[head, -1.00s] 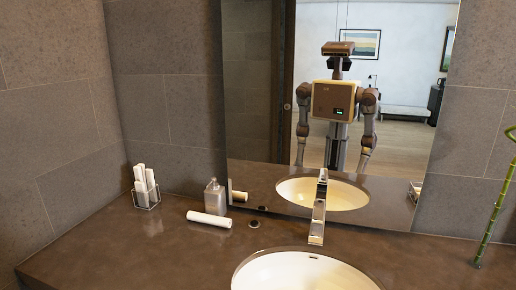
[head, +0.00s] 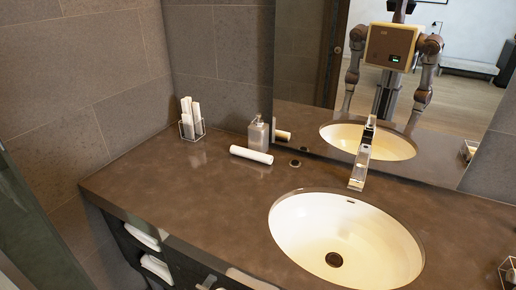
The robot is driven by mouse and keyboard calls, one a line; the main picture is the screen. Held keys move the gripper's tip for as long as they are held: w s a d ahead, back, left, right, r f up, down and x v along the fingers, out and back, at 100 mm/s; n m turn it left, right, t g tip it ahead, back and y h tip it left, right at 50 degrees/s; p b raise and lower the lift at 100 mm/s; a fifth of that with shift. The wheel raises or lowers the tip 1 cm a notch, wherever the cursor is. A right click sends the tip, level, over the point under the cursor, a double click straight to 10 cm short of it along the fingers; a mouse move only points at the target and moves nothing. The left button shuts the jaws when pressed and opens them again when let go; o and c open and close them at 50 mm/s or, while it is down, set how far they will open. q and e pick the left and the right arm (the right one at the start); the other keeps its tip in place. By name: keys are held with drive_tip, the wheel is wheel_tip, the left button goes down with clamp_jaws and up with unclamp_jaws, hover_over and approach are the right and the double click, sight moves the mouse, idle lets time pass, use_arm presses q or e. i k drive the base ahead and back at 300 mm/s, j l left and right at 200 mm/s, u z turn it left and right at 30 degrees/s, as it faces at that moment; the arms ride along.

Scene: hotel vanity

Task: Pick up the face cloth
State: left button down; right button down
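A rolled white cloth (head: 251,155), likely the face cloth, lies on its side on the brown vanity counter (head: 185,205), in front of the soap dispenser. Several more white rolls (head: 190,112) stand upright in a small wire holder (head: 192,130) near the back left corner. I cannot tell from their looks whether these are also face cloths. Neither of my grippers shows directly. The mirror shows my arms hanging at my sides, with the gripper ends not clearly visible.
A soap dispenser (head: 258,133) stands behind the lying roll. The white sink (head: 320,228) and chrome faucet (head: 361,160) are to the right. Folded white towels (head: 157,268) sit in shelves under the counter. The counter's front left is clear. A dark panel (head: 35,215) stands at the left.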

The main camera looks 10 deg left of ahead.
sight(234, 150)
drive_tip(key=z, duration=1.8)
drive_tip(key=u, duration=2.15)
drive_tip(key=j+z, duration=0.1)
drive_tip(key=z, duration=0.65)
drive_tip(key=j+z, duration=0.7)
drive_tip(key=j, duration=0.2)
drive_tip(key=k+j+z, duration=0.1)
drive_tip(key=j+z, duration=0.3)
